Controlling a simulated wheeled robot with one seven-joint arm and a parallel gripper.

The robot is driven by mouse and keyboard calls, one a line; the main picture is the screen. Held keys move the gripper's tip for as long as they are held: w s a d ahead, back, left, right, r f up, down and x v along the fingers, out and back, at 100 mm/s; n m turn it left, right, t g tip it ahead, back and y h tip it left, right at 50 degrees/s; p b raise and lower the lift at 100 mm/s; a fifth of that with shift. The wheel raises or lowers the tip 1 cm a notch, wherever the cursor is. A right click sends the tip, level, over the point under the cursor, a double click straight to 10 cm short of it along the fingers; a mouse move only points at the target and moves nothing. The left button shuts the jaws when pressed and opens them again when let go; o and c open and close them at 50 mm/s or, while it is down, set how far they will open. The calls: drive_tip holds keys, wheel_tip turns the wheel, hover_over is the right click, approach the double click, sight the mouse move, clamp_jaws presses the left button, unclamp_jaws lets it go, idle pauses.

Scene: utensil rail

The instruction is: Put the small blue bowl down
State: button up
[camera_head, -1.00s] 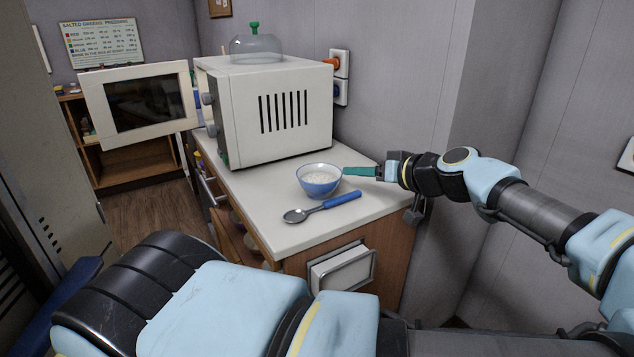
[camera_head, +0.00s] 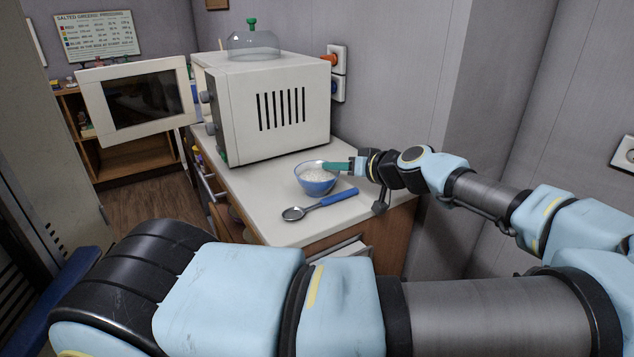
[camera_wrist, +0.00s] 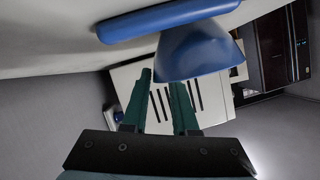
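The small blue bowl (camera_head: 317,187) stands upright on the white counter (camera_head: 270,232), with pale grainy contents inside. My gripper (camera_head: 337,167) reaches in from the right, its green fingers at the bowl's right rim. In the wrist view, the two green fingers (camera_wrist: 161,85) are spread apart. The bowl (camera_wrist: 195,52) appears upside down there and hides the tip of the right-hand finger. The left-hand finger is just beside the bowl. I see no firm hold on the bowl.
A spoon with a blue handle (camera_head: 338,198) lies just in front of the bowl; its handle also shows in the wrist view (camera_wrist: 165,18). A white microwave (camera_head: 270,110) with its door open stands behind. A wall closes off the right side.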

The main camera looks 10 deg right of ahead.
clamp_jaws()
idle(1.1)
